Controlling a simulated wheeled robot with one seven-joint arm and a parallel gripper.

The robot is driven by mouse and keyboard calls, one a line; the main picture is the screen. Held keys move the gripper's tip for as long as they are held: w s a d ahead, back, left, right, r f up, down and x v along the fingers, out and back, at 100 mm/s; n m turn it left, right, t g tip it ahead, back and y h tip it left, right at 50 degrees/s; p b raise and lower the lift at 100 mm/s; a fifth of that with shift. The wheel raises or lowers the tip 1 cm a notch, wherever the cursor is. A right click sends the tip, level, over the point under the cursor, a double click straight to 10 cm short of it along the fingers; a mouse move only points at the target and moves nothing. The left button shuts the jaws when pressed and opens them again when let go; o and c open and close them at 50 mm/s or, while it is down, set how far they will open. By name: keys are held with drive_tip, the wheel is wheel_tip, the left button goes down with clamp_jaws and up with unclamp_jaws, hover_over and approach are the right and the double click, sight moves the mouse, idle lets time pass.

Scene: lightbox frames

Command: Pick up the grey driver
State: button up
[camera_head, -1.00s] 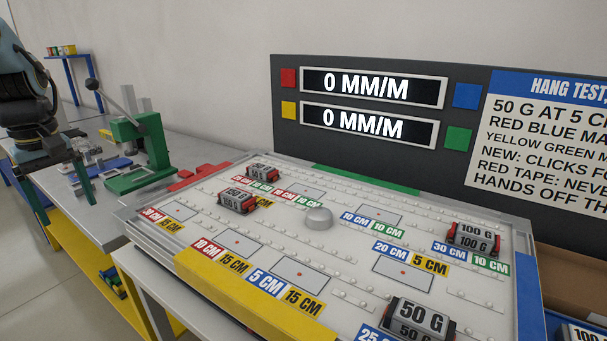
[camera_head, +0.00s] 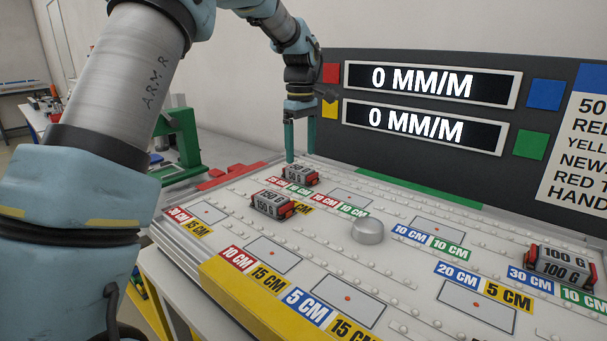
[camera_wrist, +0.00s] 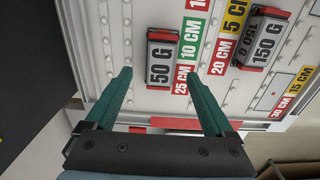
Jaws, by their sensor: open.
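I cannot make out a grey driver in any current view. My gripper (camera_head: 300,153) is open and empty, with its teal fingers pointing down at the far left corner of the white board (camera_head: 335,228). In the wrist view my gripper (camera_wrist: 158,78) has its two fingers spread wide. A 50 G weight block (camera_wrist: 163,57) shows beyond and between the fingertips, and I cannot tell how far below them it is.
A 150 G block (camera_head: 272,205) sits near the 50 G block. A grey dome (camera_head: 367,230) and a 100 G block (camera_head: 560,265) are further right. A dark display panel (camera_head: 432,110) stands behind. A green press (camera_head: 182,140) is on the left bench, partly hidden by my arm.

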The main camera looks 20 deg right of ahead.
sight(301, 169)
drive_tip(key=shift+s+f+p, duration=0.1)
drive_tip(key=shift+f+p, duration=0.75)
drive_tip(key=shift+f, duration=1.95)
clamp_jaws()
